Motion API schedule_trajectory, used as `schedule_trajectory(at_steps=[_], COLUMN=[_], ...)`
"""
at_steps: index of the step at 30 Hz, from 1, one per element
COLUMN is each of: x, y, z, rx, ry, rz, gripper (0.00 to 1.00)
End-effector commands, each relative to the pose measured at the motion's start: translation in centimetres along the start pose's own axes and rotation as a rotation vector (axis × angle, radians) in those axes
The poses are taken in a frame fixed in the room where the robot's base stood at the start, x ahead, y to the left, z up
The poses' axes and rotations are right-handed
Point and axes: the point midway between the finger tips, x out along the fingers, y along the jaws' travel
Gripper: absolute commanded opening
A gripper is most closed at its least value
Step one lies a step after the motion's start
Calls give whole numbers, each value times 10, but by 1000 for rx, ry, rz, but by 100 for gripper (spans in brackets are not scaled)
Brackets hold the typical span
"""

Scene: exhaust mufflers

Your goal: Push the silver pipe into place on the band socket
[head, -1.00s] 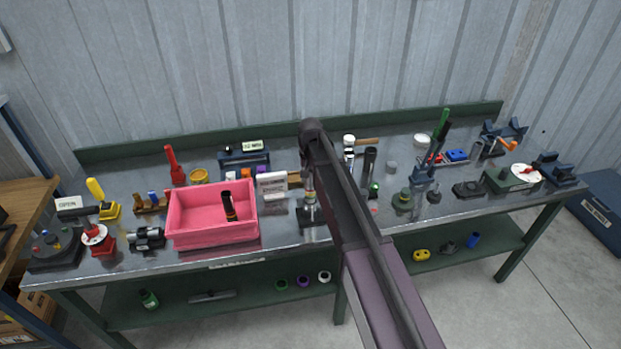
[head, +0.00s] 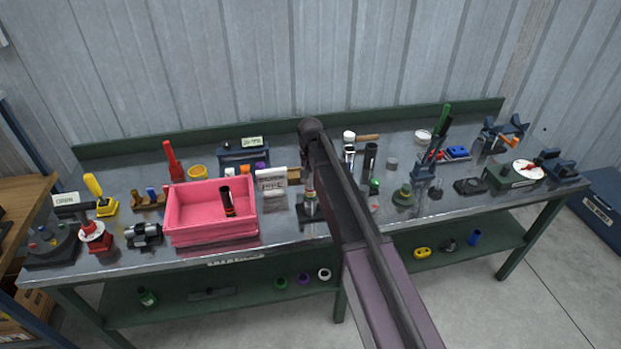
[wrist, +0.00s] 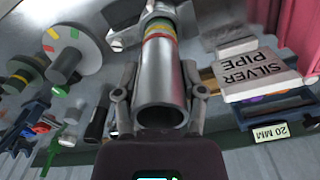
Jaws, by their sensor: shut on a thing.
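The silver pipe (wrist: 160,80) is a shiny tube in the wrist view, with its open end toward the camera. My gripper (wrist: 161,95) is shut on it, one finger on each side. Red, yellow and green bands (wrist: 160,28) ring the far part; I cannot tell whether they belong to the pipe or the band socket. In the head view the banded piece (head: 310,192) stands about upright over a dark base (head: 309,213), just left of my arm. My arm hides much of the gripper there. How deep the pipe sits is not visible.
A white "SILVER PIPE" sign (wrist: 258,72) stands close beside the gripper. A pink bin (head: 212,232) holding a dark tube (head: 228,202) is left of it. The bench is crowded.

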Motion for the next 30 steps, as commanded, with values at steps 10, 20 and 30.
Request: schedule_trajectory(at_steps=[10,20,30], x=[9,16,23], y=[0,0,0], z=[1,1,1], rx=[-1,-1,-1], ry=[-2,-3,-3], rz=[-1,-1,-1], gripper=[10,10,10])
